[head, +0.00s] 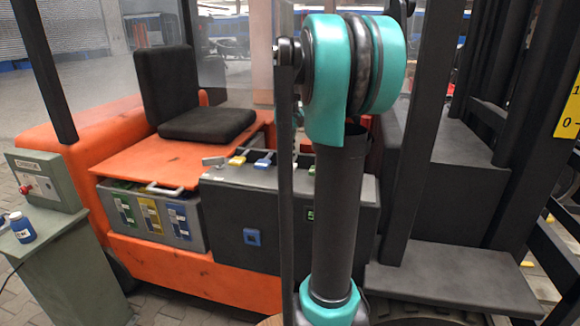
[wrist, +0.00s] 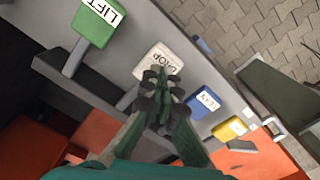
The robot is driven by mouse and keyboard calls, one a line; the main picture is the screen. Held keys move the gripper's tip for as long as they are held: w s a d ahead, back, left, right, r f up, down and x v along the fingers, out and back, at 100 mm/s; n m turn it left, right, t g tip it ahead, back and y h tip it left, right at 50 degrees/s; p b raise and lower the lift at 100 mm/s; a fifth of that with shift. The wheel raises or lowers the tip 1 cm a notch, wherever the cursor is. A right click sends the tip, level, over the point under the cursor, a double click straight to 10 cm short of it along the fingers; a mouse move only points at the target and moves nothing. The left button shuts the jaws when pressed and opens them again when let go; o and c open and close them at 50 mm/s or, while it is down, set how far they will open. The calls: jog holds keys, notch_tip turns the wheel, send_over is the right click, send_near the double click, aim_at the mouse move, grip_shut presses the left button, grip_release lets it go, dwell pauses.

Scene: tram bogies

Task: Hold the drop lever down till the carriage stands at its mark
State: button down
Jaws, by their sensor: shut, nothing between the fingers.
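The drop lever (wrist: 158,60) has a white knob marked DROP and shows in the wrist view, just beyond my fingertips. My gripper (wrist: 160,88) is shut and empty, its dark fingers overlapping the knob's near edge. I cannot tell whether they press on it. In the head view my arm hides the gripper and the drop lever. Tall dark mast-like uprights (head: 420,130) stand at the right of the head view. I cannot tell which part there is the carriage. A yellow scale plate (head: 570,115) with black marks is cut off at the right edge.
The green LIFT lever (wrist: 97,22) stands on one side of the drop lever, and a blue lever (wrist: 203,102) and a yellow lever (wrist: 230,128) on the other. The orange truck (head: 140,160) has a black seat (head: 205,124). A green-grey cabinet (head: 75,265) stands left.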

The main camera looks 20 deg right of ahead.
aim_at(289, 166)
jog(key=shift+f, duration=0.1)
jog(key=shift+f, duration=1.9)
dwell(5.3)
jog(key=shift+r, duration=3.5)
